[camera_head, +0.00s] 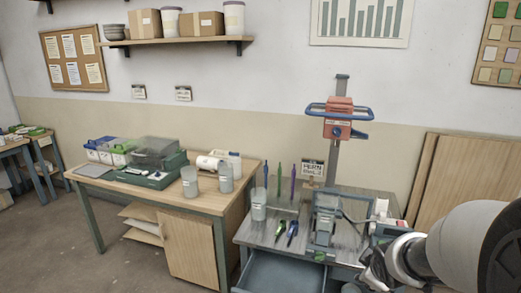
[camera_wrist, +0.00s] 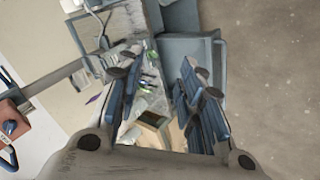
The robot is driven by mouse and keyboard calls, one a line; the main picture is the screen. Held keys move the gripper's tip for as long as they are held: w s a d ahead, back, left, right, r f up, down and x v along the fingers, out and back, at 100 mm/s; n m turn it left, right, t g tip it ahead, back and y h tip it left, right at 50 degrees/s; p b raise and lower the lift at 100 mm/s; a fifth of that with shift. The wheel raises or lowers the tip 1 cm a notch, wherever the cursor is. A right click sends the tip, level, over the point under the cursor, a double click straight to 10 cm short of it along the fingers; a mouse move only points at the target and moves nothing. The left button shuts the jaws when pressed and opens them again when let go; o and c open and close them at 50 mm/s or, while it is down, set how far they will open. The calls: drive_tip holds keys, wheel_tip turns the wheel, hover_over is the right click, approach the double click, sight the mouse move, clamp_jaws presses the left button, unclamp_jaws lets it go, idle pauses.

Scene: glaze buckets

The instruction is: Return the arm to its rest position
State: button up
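My arm comes in from the right edge of the head view, with its wrist and gripper (camera_head: 374,268) low at the right, over or in front of the grey workbench (camera_head: 285,228). In the wrist view my gripper (camera_wrist: 160,100) shows two blue-padded fingers spread wide apart, with nothing held between them. Through the gap I see part of the bench and a pale box-like thing below. How far the fingers are from the bench is hard to tell.
An open drawer (camera_head: 280,272) juts forward. A wooden table (camera_head: 190,200) stands left. Floor at front left is clear.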

drive_tip(key=s+a+r+m+g, duration=0.1)
drive_tip(key=s+a+r+m, duration=0.2)
drive_tip(key=s, duration=0.5)
drive_tip(key=s+a+r+m+y, duration=0.1)
drive_tip(key=s+a+r+m, duration=0.2)
drive_tip(key=s+a, duration=0.3)
drive_tip(key=s+a+r+m+g+y, duration=0.1)
drive_tip(key=s+a+r+m, duration=0.2)
drive_tip(key=s, duration=0.9)
drive_tip(key=shift+a+g, duration=0.3)
drive_tip(key=shift+a, duration=0.5)
